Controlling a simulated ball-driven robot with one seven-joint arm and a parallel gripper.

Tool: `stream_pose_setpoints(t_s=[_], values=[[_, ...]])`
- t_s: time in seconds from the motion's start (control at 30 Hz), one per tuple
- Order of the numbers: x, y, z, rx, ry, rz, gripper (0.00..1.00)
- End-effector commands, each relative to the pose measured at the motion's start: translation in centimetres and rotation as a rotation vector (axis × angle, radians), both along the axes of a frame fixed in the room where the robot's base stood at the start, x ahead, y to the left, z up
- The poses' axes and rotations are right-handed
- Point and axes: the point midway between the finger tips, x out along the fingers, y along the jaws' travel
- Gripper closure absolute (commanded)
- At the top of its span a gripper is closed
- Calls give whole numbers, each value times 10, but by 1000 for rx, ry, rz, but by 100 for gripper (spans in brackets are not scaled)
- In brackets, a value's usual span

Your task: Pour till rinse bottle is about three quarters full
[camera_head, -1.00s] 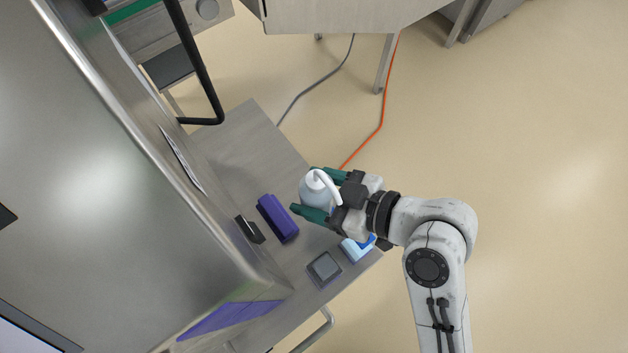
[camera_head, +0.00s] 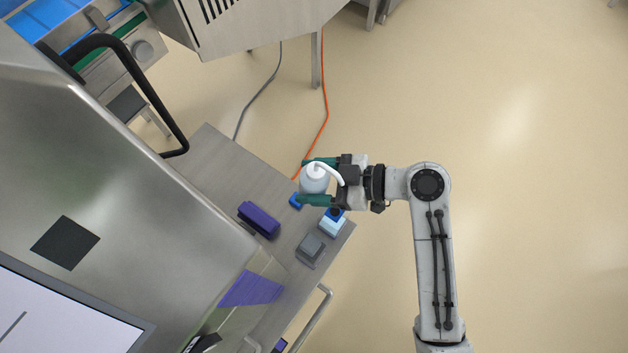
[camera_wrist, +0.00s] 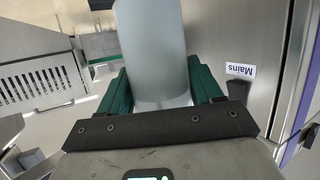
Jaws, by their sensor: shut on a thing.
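My gripper (camera_head: 318,181) has its green fingers shut on either side of a white bottle (camera_head: 312,177) with a bent white spout. It is the only bottle I can make out, and it looks like the rinse bottle. The head view shows it from above, over the bench's right edge. In the wrist view the pale, translucent bottle body (camera_wrist: 151,50) stands between the green fingers (camera_wrist: 160,92). I cannot read a liquid level in it. I see no stream of liquid.
The grey bench (camera_head: 205,150) carries a purple block (camera_head: 259,220), a grey square item (camera_head: 311,247), a light blue item (camera_head: 332,226) and a small blue item (camera_head: 296,201) close to the bottle. A large steel machine (camera_head: 130,150) fills the left. Open floor (camera_head: 520,200) lies right.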

Motion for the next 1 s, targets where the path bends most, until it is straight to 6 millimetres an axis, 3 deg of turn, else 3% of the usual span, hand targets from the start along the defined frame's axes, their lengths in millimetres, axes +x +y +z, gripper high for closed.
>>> stream_pose_setpoints(t_s=[1.0], values=[[15, 19, -1, 352, -274, -2, 72]])
